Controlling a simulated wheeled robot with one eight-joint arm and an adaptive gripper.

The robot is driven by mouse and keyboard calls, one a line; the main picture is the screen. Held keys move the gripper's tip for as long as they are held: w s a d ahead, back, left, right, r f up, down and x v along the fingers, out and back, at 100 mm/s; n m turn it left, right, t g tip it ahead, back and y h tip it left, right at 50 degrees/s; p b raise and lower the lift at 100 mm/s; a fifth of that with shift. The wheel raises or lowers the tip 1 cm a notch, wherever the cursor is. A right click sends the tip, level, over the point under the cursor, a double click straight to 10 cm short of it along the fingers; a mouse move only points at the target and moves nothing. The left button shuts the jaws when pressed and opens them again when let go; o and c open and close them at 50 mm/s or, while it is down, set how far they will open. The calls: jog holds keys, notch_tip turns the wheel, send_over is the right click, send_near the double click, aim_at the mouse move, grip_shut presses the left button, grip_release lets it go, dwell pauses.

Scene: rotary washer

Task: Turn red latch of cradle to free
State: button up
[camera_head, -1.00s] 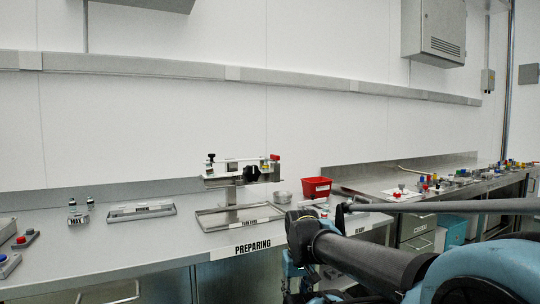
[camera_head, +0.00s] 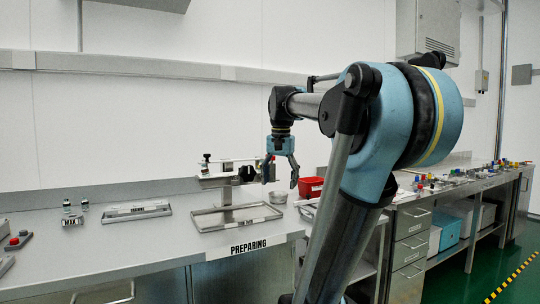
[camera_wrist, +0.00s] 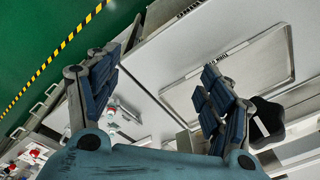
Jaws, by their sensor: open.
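The cradle (camera_head: 228,170) is a pale bar fixture on a stand at the back of the metal bench in the head view. A black knob (camera_head: 247,173) sits on it, and a black knob also shows at the lower right of the wrist view (camera_wrist: 266,122). The cradle's right end, where the red latch showed earlier, is largely behind my gripper, so I cannot make out how the latch is turned. My gripper (camera_head: 280,180) points down in front of that end, open and empty. In the wrist view its fingers (camera_wrist: 150,75) are spread wide.
A shallow metal tray (camera_head: 194,217) lies in front of the cradle. A red bin (camera_head: 309,186) and a small metal bowl (camera_head: 278,197) stand to the right.

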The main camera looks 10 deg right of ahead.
jog(key=w+r+m+g, duration=0.1)
jog(key=w+r+m, duration=0.3)
jog(key=w+r, duration=0.65)
jog(key=w+r+m, duration=0.4)
jog(key=w+r, duration=0.3)
jog(key=r, duration=0.7)
notch_tip(320, 180, down, 17)
jog(key=shift+w+f, duration=0.1)
jog(key=shift+w, duration=0.05)
jog(key=c, duration=1.1)
